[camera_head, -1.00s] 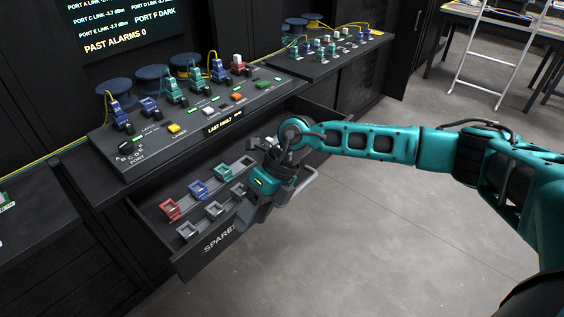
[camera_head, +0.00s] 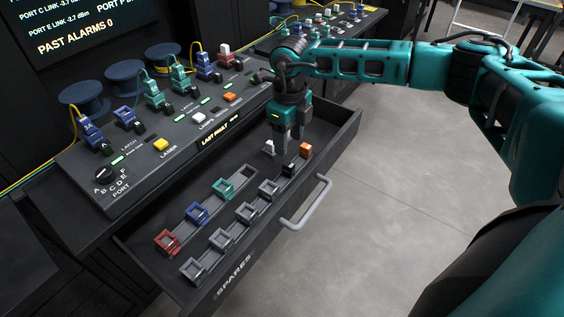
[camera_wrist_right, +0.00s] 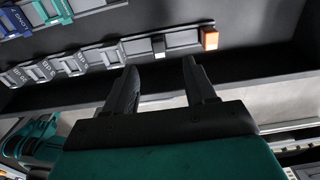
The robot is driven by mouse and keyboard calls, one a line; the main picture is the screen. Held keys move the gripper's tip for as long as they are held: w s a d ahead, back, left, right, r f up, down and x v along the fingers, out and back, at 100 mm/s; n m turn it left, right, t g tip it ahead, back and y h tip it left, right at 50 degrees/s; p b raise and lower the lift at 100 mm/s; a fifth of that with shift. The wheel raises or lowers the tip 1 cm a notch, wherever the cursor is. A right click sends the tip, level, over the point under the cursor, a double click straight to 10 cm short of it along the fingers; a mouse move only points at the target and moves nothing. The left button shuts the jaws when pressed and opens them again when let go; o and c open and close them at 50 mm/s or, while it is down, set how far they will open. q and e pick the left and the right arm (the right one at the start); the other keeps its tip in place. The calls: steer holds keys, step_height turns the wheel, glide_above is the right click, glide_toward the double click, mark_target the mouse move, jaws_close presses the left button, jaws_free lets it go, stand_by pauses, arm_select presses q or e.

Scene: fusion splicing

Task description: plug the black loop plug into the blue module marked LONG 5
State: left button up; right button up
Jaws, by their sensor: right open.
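My right gripper (camera_head: 284,148) points down over the right end of the open drawer, open with nothing between its fingers. It also shows open in the right wrist view (camera_wrist_right: 162,75). A small black plug (camera_head: 290,167) sits in the front rail just below the fingers; in the wrist view it has a whitish top (camera_wrist_right: 158,47). Its loop cannot be made out. A blue module (camera_head: 198,212) sits in the drawer's back rail; other blue modules stand on the panel, at the left end (camera_head: 90,132), beside it (camera_head: 126,117) and farther right (camera_head: 204,63). I cannot read LONG 5 on any.
An orange plug (camera_head: 305,150) is beside the black one. A white piece (camera_head: 269,147) is close left of the fingers. Red (camera_head: 168,241) and teal (camera_head: 222,188) modules and several grey holders fill the rails. The drawer front (camera_head: 235,278) has a protruding handle (camera_head: 306,203).

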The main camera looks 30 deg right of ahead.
mark_target(289, 164)
steer(key=shift+s, duration=0.2)
steer(key=shift+f, duration=0.65)
step_height(289, 164, down, 7)
steer(key=b, duration=0.5)
steer(key=shift+r, duration=0.1)
steer(key=shift+f, duration=0.45)
arm_select(q)
steer(key=f, duration=0.5)
steer(key=shift+s+f, duration=0.25)
steer(key=shift+s+f, duration=0.15)
steer(key=shift+s, duration=0.05)
arm_select(e)
steer(key=shift+r, duration=0.1)
steer(key=shift+c, duration=0.4)
